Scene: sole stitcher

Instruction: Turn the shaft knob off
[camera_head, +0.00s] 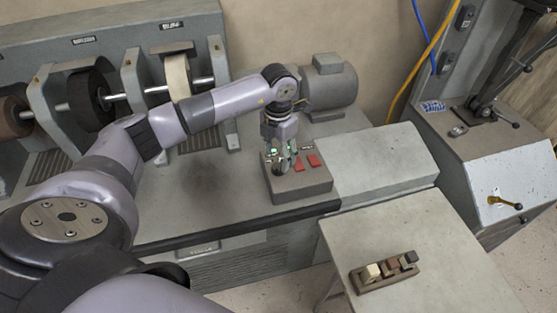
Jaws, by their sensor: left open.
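A grey-brown control box (302,187) sits on the machine bench near its front edge. Its sloped face carries two red switches (306,162). My left gripper (281,165) points down at the left part of this face, just left of the red switches. It is open, with its fingers over the panel. I cannot make out the shaft knob; the gripper covers that part of the face. Whether the fingers touch anything cannot be told. My right gripper is out of view.
Grinding and brush wheels (92,99) on a shaft stand at the back left. A grey motor (329,82) stands behind the box. A small table (440,255) at front right holds a block rack (384,272). A lever machine (490,165) stands at right.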

